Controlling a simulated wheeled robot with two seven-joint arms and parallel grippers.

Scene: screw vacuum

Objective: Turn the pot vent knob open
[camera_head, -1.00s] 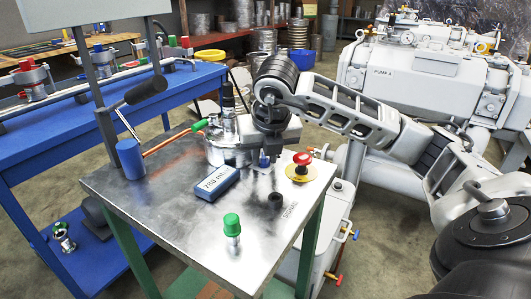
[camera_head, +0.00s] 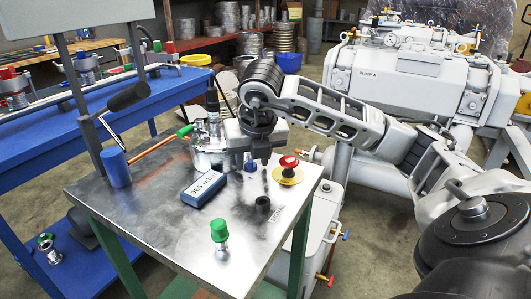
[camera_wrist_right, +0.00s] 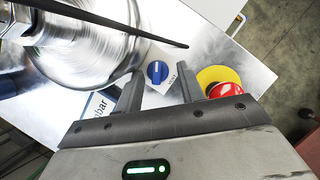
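The blue pot vent knob (camera_wrist_right: 157,72) has a white pointer mark and sits on a small white label plate beside the steel pot (camera_wrist_right: 85,40). In the head view the knob (camera_head: 251,165) shows small below my right gripper (camera_head: 262,160), close to the pot (camera_head: 208,155). In the right wrist view my right gripper (camera_wrist_right: 160,78) is open, with the knob seen between its two fingers. Contact with the knob cannot be told. My left gripper is not in view.
A red button on a yellow base (camera_head: 289,170) stands just right of the gripper; it also shows in the wrist view (camera_wrist_right: 224,88).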

